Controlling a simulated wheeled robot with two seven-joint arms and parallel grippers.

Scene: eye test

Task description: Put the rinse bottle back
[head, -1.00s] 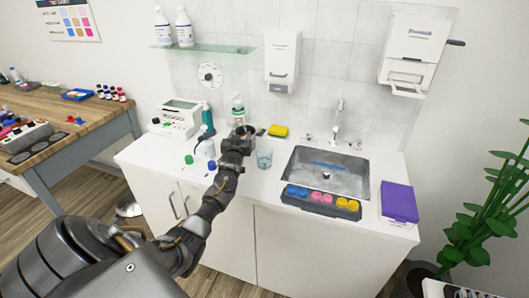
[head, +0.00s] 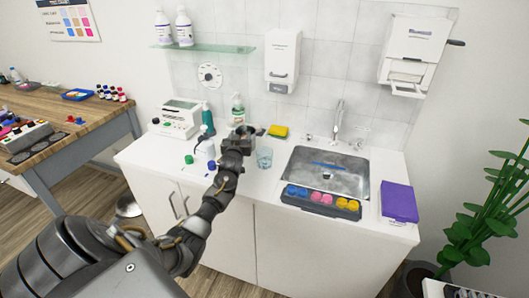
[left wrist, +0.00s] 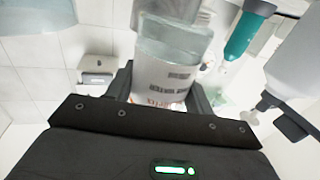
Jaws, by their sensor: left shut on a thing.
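The rinse bottle (left wrist: 168,82) is between the fingers of my left gripper in the left wrist view, with dark print on its white label and a clear, pale greenish end. My left gripper (head: 242,132) is shut on it above the counter's back left part. In the head view, a green and white bottle (head: 238,110), which looks like the held one, shows just above the fingers. My wrist hides its lower part, so I cannot tell whether it touches the counter. My right gripper is not in view.
A clear cup (head: 264,158) stands just right of my gripper, with a yellow sponge (head: 278,131) behind. A white bottle (head: 206,150) and a teal item (head: 207,117) are close on the left. A glass shelf (head: 215,49) with two white bottles is above. The sink (head: 325,175) is at the right.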

